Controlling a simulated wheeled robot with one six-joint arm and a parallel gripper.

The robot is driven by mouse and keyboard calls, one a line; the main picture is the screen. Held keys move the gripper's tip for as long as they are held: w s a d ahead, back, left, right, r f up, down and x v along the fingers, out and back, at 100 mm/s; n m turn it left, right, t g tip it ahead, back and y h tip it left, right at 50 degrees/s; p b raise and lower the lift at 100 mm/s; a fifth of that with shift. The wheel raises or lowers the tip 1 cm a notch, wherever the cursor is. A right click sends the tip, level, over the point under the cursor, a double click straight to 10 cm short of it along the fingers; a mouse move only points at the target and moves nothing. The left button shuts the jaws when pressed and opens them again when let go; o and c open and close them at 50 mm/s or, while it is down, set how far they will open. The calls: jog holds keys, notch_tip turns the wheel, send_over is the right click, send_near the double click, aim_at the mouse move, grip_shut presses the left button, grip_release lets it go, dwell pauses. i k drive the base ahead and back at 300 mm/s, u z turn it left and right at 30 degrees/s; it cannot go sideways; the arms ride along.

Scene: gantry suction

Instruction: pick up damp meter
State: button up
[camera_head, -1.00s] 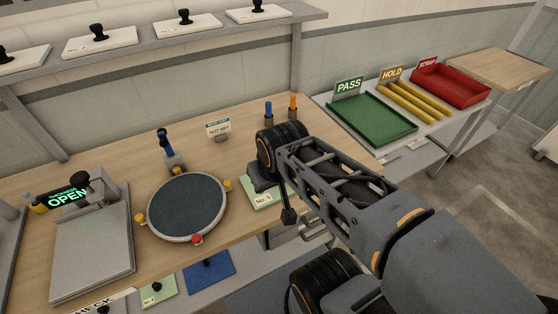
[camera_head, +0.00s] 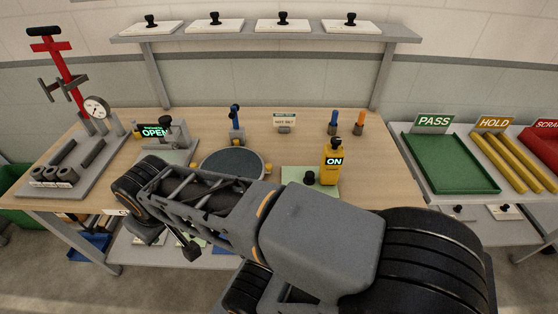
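A yellow hand-held device with a dark top and a lit "ON" display, which looks like the damp meter (camera_head: 333,165), stands upright at the right front of the wooden bench. It is on or right beside a pale green plate (camera_head: 322,190) with a black knob. My arm reaches across the foreground to the left, in front of the bench. A dark end piece, perhaps my gripper (camera_head: 190,248), hangs low at the left, well apart from the meter. Its fingers cannot be made out.
A round dark plate (camera_head: 232,160) is partly hidden behind my arm. Blue (camera_head: 333,123) and orange (camera_head: 359,124) upright pieces stand behind the meter. A green PASS tray (camera_head: 455,185) is at the right. A red press (camera_head: 62,70) stands at the left. A shelf (camera_head: 265,36) overhangs the back.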

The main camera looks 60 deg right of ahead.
aim_at(332, 159)
jog(key=u, duration=0.85)
jog(key=k, duration=0.95)
jog(key=z, duration=2)
